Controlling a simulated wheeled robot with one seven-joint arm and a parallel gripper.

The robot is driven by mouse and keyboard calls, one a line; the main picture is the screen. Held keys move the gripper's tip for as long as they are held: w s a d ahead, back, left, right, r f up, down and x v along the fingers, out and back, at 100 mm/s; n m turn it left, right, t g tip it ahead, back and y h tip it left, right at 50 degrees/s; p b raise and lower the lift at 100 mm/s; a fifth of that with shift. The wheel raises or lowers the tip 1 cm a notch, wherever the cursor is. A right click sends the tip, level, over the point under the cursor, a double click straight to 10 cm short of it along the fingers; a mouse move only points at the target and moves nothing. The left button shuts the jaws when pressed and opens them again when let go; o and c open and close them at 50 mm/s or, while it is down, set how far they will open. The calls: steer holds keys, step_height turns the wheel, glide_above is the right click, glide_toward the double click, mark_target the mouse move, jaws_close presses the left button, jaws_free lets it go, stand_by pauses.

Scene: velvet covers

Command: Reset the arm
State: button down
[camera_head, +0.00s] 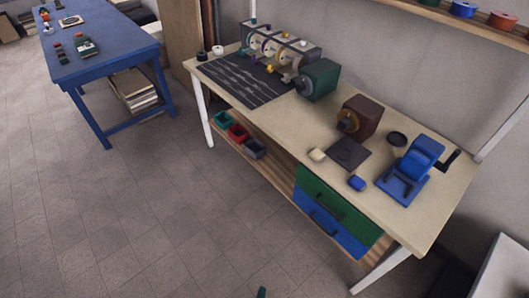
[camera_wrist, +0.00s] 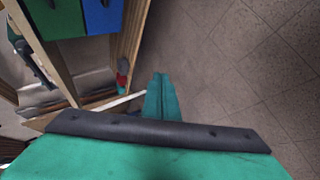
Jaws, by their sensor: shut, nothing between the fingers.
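My gripper (camera_wrist: 160,90) shows in the wrist view as teal fingers pressed together, with nothing between them. It hangs over bare floor, beside the workbench. In the head view only a small teal tip of my gripper (camera_head: 262,292) shows at the bottom edge; the rest of my arm is out of that view. The workbench (camera_head: 290,130) stands to the right of it, apart from it.
The bench has a green drawer (camera_head: 335,200) and a blue drawer (camera_head: 325,222), both appearing closed. Small bins (camera_head: 238,132) sit on its lower shelf. A blue table (camera_head: 115,50) stands at the far left. The tiled floor (camera_head: 130,210) at left and front is clear.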

steer(key=s+r+m+t, duration=0.1)
steer(key=s+r+m, duration=0.3)
steer(key=r, duration=0.5)
steer(key=s+r+m+t+y, duration=0.1)
steer(key=s+r+m, duration=0.3)
steer(key=r, duration=0.5)
steer(key=s+d+r+m+t, duration=0.1)
steer(key=s+r+m, duration=0.3)
steer(key=r, duration=0.6)
steer(key=shift+s+m+t+y, duration=0.2)
steer(key=shift+m+t+y, duration=0.2)
steer(key=shift+m+t, duration=0.4)
steer(key=shift+d+r, duration=0.1)
